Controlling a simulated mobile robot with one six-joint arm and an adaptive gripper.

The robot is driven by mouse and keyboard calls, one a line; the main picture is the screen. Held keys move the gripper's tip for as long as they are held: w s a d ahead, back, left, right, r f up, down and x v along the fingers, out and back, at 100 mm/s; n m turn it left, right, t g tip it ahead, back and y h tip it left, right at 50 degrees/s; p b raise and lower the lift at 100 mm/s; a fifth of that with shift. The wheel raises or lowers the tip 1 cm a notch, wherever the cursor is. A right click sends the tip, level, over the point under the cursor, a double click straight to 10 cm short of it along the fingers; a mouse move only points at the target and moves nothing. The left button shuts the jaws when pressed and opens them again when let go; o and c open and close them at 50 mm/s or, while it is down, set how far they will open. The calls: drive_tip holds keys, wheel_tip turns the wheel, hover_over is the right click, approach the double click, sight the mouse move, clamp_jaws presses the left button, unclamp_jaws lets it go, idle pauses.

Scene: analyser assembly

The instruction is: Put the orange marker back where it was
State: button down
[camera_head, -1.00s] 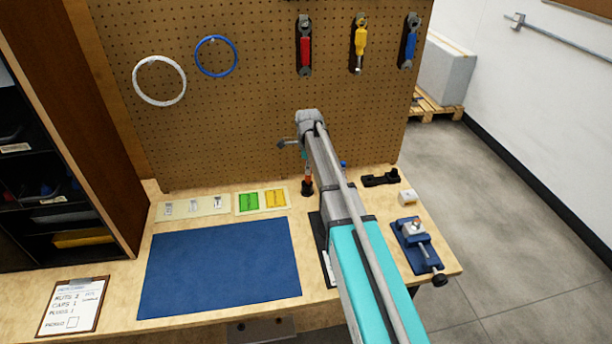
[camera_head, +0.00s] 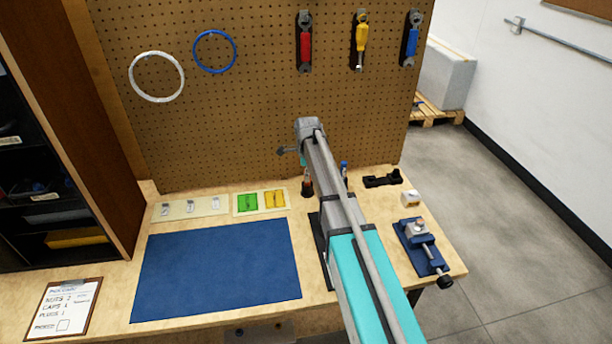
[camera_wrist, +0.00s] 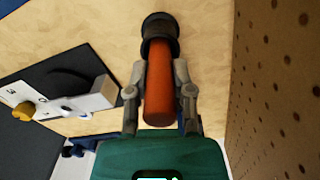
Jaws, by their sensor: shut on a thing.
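The orange marker (camera_wrist: 160,95) is upright between the fingers of my gripper (camera_wrist: 160,72) in the wrist view, and the fingers are shut on it. Its far end goes into a round black holder (camera_wrist: 153,22) on the bench; how deep it sits I cannot tell. In the head view the marker (camera_head: 307,180) shows as a small orange bit above the dark holder (camera_head: 307,192), near the pegboard. My gripper there is mostly hidden by my arm.
A pegboard (camera_head: 240,130) rises close behind. At right are a black cradle (camera_head: 382,179), a white block (camera_head: 410,198) and a blue vise (camera_head: 422,248). A blue marker (camera_head: 344,168) stands near my arm.

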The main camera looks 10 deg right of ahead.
drive_tip(key=shift+f, duration=0.2)
drive_tip(key=shift+c, duration=2.4)
unclamp_jaws()
drive_tip(key=shift+r, duration=0.25)
wheel_tip(320, 180, up, 12)
drive_tip(key=p, duration=1.2)
drive_tip(key=s+n, duration=2.1)
drive_tip(key=s, duration=0.8)
drive_tip(key=shift+a, duration=0.2)
